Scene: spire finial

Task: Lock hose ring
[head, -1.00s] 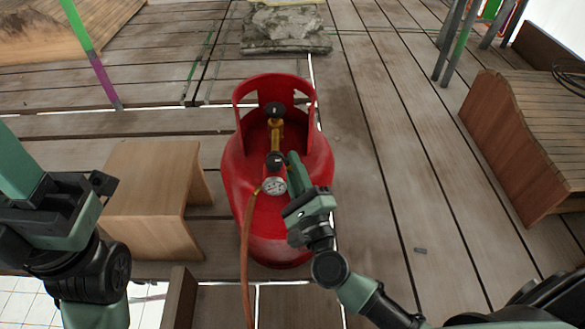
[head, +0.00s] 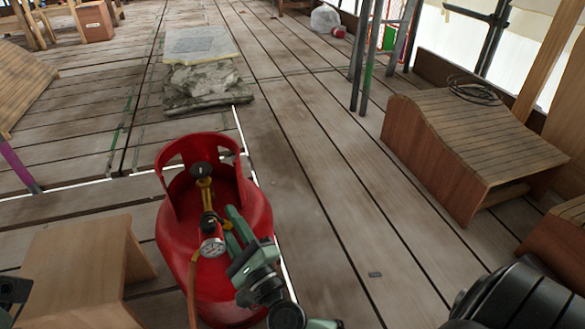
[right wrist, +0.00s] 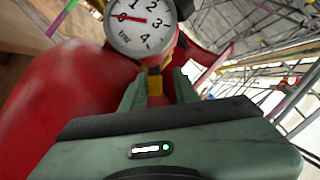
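A red gas cylinder (head: 222,285) with a collar stands on the deck. Its regulator carries a round pressure gauge (head: 212,247), which also shows large in the right wrist view (right wrist: 141,24). An orange hose (head: 192,290) runs down from beside the gauge. My right gripper (head: 231,228) is at the regulator, right of the gauge. In the right wrist view its green fingers (right wrist: 160,92) stand apart, either side of a yellow fitting (right wrist: 154,84) below the gauge. Whether they touch it is unclear; the ring itself is not clearly visible. Part of my left arm shows at the left edge.
A wooden bench (head: 78,262) stands close left of the cylinder. A curved slatted bench (head: 480,140) stands at the right, and a stone stack (head: 203,84) lies behind the cylinder. The planks right of the cylinder are mostly clear.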

